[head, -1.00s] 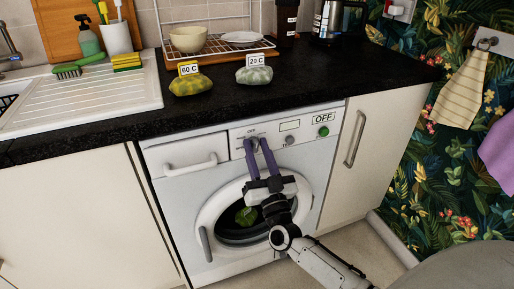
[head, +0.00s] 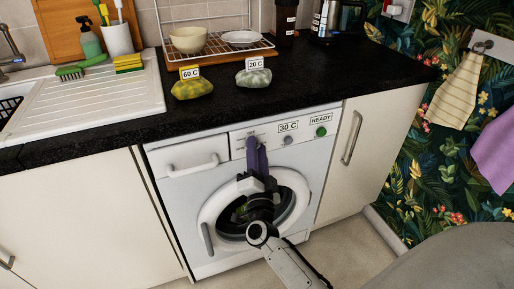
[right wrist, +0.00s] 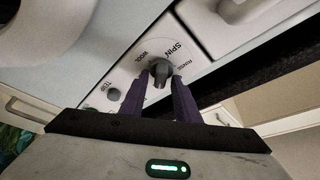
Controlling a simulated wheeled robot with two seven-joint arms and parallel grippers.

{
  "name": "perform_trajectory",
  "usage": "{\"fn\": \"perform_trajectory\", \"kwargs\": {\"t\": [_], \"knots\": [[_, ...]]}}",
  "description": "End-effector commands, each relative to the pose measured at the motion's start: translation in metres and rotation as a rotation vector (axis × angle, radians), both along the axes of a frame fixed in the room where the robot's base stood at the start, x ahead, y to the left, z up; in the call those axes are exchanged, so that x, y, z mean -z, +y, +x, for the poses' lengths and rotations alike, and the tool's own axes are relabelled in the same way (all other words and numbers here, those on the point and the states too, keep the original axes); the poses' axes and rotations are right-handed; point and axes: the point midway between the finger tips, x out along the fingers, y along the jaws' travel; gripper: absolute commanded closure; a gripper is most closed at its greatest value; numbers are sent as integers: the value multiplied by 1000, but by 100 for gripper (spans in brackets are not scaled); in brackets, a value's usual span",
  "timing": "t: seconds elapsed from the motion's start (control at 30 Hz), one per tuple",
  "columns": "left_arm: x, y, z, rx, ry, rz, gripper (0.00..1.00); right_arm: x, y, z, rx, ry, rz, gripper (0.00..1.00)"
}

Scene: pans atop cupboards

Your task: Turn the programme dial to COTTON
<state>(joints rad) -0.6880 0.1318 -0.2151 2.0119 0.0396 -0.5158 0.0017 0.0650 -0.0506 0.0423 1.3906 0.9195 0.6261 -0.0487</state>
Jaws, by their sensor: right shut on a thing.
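The washing machine (head: 185,185) stands under the black counter. Its grey programme dial (right wrist: 160,68) is between the purple fingertips of my right gripper (right wrist: 160,85), which is shut on it. Around the dial, SPIN and what look like WOOL and RINSE can be read in the right wrist view; COTTON cannot be made out, nor can the dial's exact setting. In the head view my right gripper (head: 255,143) reaches up to the panel and hides most of the dial. The display (head: 288,126) reads 30 C and the label at right (head: 321,119) reads READY. My left gripper is not in view.
A second grey knob (head: 288,140) and a green button (head: 321,132) are right of the dial. The detergent drawer (head: 190,160) is at left, the round door (head: 210,215) below. Two bundles tagged 60 C (head: 192,88) and 20 C (head: 254,77) lie on the counter.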

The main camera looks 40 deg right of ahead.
Motion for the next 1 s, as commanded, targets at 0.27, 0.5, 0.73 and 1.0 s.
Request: {"fn": "perform_trajectory", "kwargs": {"t": [0.27, 0.5, 0.73, 1.0], "knots": [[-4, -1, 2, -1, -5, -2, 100, 1, 0, 0, -1, -8, 42, 93], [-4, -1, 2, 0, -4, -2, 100, 1, 0, 0, -1, -8, 43, 93], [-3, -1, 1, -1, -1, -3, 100, 1, 0, 0, -1, -8, 42, 67], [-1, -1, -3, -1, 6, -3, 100, 1, 0, 0, 0, -9, 42, 67]]}}
